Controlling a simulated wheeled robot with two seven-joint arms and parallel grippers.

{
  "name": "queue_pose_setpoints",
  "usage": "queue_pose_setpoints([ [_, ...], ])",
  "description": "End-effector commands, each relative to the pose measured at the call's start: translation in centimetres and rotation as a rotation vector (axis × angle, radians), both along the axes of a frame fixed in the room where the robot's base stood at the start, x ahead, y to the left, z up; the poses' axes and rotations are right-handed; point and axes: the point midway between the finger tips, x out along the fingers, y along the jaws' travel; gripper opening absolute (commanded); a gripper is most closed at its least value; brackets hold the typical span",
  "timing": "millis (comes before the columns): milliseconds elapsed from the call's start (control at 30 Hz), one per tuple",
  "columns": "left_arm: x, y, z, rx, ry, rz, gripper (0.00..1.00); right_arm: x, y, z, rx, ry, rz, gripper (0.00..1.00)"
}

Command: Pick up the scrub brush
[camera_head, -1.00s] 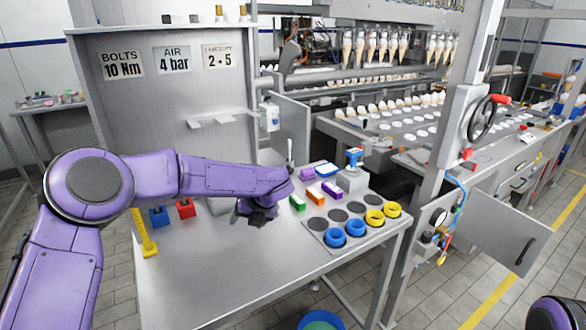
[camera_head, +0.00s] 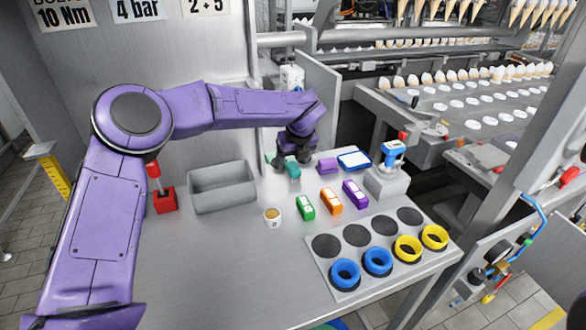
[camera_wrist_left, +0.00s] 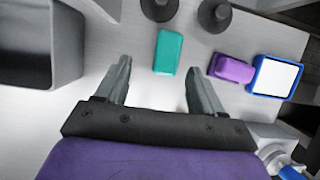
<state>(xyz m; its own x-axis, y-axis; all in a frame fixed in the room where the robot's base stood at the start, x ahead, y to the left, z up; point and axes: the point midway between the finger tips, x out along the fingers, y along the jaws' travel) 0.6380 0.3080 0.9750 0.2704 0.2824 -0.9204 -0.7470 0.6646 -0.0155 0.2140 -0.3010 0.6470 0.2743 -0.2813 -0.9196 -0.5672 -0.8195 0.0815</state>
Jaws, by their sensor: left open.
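My left gripper (camera_head: 293,158) is open and empty over the back of the metal table. In the left wrist view its two fingers (camera_wrist_left: 159,66) are spread apart. A teal block (camera_wrist_left: 169,52) lies on the table ahead, between the lines of the fingers and apart from both. It also shows in the head view (camera_head: 293,171), partly hidden by the gripper. A purple block (camera_wrist_left: 234,69) with a narrower end lies right of the fingers; it also shows in the head view (camera_head: 327,166). No bristles show, so I cannot tell for certain which is the scrub brush. My right gripper is out of view.
A grey bin (camera_head: 222,187) stands left of the gripper. A blue-rimmed white tray (camera_head: 355,158) and a blue-topped device (camera_head: 392,155) stand to the right. Green, orange and purple blocks, a small cup (camera_head: 272,217) and a ring board (camera_head: 330,277) lie nearer. Two dark round pieces (camera_wrist_left: 214,15) lie beyond the teal block.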

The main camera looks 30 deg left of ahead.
Motion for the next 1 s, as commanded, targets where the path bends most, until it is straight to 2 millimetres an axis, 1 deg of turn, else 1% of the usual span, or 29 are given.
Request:
queue_pose_setpoints([
  [33,0.4,0.2,-0.6,0.003,0.006,0.000,0.68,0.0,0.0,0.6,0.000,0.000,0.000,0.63],
  [133,1.3,0.9,-2.5,0.003,0.013,0.001,0.68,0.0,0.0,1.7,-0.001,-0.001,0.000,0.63],
  [200,1.7,1.2,-3.9,0.004,0.013,-0.001,0.68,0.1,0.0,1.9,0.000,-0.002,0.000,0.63],
  [267,2.0,1.4,-4.7,0.004,0.013,0.000,0.68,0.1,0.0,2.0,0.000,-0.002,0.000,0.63],
  [367,2.2,1.6,-5.2,0.003,0.011,0.000,0.68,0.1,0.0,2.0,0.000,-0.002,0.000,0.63],
  [500,2.2,1.6,-5.3,0.003,0.011,0.000,0.68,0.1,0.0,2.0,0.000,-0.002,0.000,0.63],
  [533,2.2,1.6,-5.3,0.003,0.011,0.000,0.65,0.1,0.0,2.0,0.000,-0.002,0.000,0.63],
  [567,2.2,1.6,-5.3,0.003,0.011,0.000,0.55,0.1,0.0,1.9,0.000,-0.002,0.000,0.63],
  [600,2.2,1.6,-5.3,0.003,0.011,0.000,0.42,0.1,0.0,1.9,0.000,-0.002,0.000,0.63],
  [700,2.2,1.6,-5.3,0.003,0.011,-0.001,0.12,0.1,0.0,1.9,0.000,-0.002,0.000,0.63],
  [767,2.2,1.6,-5.3,0.003,0.011,-0.001,0.12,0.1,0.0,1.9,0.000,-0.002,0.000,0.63],
  [800,2.2,1.6,-5.3,0.002,0.012,-0.001,0.07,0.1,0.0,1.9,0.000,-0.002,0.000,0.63],
  [1000,2.1,1.6,-5.3,0.002,0.013,-0.001,0.07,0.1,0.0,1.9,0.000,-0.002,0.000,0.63],
])
